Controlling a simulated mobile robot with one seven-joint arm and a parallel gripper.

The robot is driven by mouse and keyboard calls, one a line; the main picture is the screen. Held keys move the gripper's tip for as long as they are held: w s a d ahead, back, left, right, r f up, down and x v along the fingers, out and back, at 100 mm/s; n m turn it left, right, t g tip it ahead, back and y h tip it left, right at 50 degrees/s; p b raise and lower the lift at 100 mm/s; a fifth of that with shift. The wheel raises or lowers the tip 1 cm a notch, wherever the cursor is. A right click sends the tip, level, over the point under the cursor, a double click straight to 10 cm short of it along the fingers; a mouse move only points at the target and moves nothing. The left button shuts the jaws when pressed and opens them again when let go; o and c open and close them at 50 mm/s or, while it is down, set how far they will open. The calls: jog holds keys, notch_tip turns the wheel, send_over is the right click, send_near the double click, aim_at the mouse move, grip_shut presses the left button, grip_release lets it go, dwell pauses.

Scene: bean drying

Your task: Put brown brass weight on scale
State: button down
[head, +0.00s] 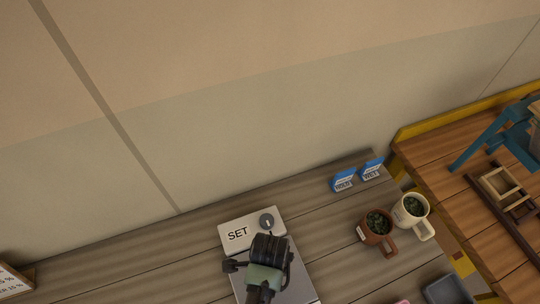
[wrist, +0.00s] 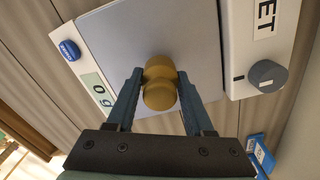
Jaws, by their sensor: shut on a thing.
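The brass weight (wrist: 159,94), a rounded yellow-brown knobbed piece, is between the two fingers of my gripper (wrist: 161,76) in the wrist view. My gripper is shut on it. The scale has a grey plate (wrist: 115,40), which lies below the weight in the wrist view; I cannot tell whether the weight touches it. There my arm covers much of the plate and hides the weight.
A brown mug (head: 369,240) and a cream mug (head: 422,227) with dark green contents stand right of the scale. Blue cards (head: 343,180) marked HOLD and WET stand behind them. A dark tray (head: 446,291) sits at the front right. The wooden table left of the scale is largely clear.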

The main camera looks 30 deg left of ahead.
jog(key=shift+f, duration=0.75)
jog(key=shift+w+f, duration=0.1)
jog(key=shift+c, duration=1.4)
grip_release()
